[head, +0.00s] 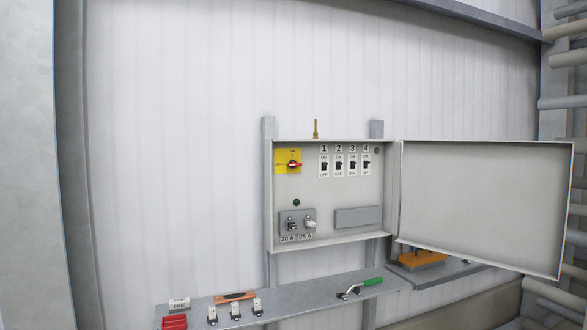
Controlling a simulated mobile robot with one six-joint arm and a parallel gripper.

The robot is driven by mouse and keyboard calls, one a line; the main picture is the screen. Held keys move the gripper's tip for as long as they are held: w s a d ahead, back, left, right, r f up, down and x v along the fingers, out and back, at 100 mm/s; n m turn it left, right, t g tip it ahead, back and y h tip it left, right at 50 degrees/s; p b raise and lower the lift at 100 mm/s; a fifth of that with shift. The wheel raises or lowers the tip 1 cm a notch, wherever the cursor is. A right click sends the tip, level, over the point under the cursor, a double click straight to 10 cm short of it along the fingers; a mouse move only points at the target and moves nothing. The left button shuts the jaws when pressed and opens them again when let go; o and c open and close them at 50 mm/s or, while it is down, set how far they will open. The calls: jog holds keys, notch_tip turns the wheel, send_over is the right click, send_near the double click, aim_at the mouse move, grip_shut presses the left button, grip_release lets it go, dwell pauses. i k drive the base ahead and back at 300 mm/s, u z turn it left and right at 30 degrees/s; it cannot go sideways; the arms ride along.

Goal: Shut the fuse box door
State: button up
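The fuse box (330,241) is a light grey cabinet on two upright posts against the white wall. Its door (485,205) is hinged on the box's right side and stands wide open, swung out to the right. My gripper is not in view.
A grey shelf (310,302) below the box holds several small fuses (235,311), a red bin (175,322) and a green-handled tool (373,282). An orange item (422,259) sits below the door. Pipes (565,103) run along the right edge. The wall left of the box is clear.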

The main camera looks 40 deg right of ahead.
aim_at(503, 204)
jog(key=z, duration=4.5)
jog(key=i, duration=0.1)
jog(key=u, duration=3.25)
jog(key=k, duration=0.15)
jog(key=z, duration=1.9)
jog(key=i, duration=0.9)
